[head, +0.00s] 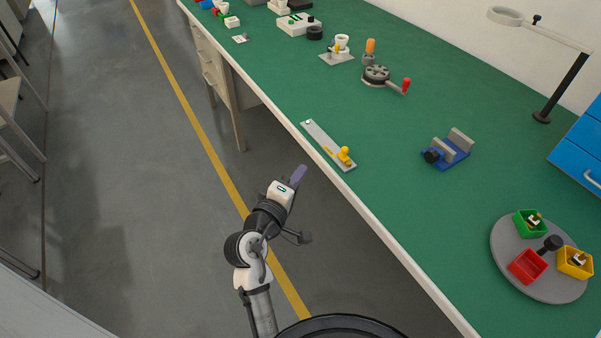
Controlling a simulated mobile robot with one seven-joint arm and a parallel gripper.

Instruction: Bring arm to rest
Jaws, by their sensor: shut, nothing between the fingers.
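My gripper (299,176) shows in the head view at the end of my raised arm. Its fingers are shut and empty. It is left of the workbench's front edge, over the floor in the picture, and appears apart from everything on the bench. The green-topped workbench (400,150) runs from the upper left to the lower right. A grey plate with a yellow knob (344,155) lies near the front edge, the bench item closest to my gripper.
A blue vise (446,152) and a round grey tray (509,241) with red, green and yellow bins stand on the right. A round fixture with a red-tipped lever (377,75) stands farther back. A lamp (568,85) rises near the wall. The floor left of the bench (130,200) is clear.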

